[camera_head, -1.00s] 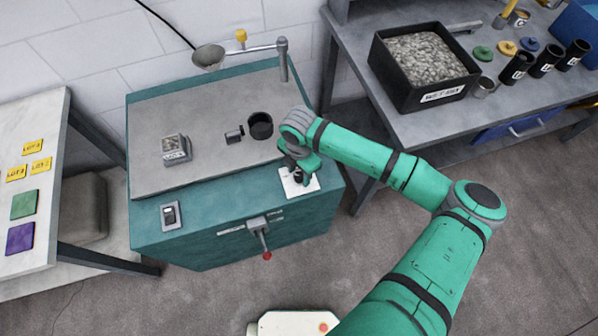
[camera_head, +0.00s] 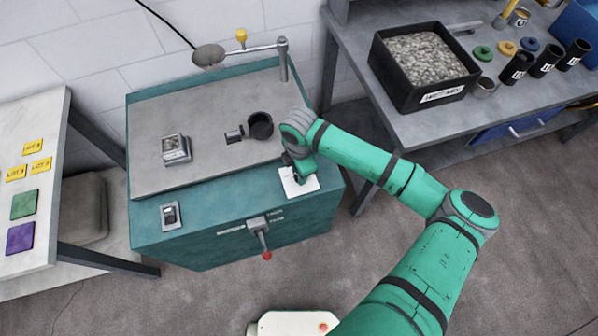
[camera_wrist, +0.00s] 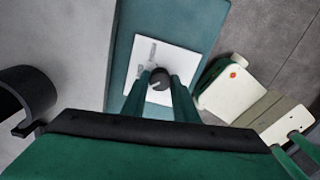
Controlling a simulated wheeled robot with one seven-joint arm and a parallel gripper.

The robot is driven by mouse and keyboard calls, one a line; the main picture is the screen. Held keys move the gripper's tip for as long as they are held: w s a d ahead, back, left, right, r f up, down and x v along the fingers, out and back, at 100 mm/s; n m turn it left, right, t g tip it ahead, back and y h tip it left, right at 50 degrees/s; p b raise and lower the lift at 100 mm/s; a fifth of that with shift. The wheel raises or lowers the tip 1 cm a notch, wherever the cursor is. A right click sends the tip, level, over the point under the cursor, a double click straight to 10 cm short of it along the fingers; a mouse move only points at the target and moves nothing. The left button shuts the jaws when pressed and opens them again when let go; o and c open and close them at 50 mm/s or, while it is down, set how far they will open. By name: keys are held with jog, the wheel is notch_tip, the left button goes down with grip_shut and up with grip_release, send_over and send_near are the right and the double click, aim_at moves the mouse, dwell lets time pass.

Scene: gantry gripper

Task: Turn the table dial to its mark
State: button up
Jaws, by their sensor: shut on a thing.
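The dial (camera_wrist: 158,79) is a dark round knob with a pale line on its top, set on a white plate (camera_wrist: 168,60). In the wrist view my gripper (camera_wrist: 160,88) has its two fingers on either side of the dial, shut on it. Small dark marks show on the plate beside the dial, too small to read. In the head view the white plate (camera_head: 300,188) lies at the front right of the teal cabinet top (camera_head: 230,185); my gripper (camera_head: 298,176) is over it and hides the dial.
A black cup (camera_head: 260,126) and a small dark block (camera_head: 234,135) stand left of my gripper. A framed block (camera_head: 175,149) and a switch (camera_head: 171,215) are further left. A red-tipped lever (camera_head: 266,254) sticks out of the cabinet front.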

jog(key=m, duration=0.4)
jog(key=shift+m, duration=2.2)
jog(key=o, duration=1.1)
jog(key=shift+c, duration=0.2)
notch_tip(320, 180, up, 11)
jog(key=shift+f, duration=0.1)
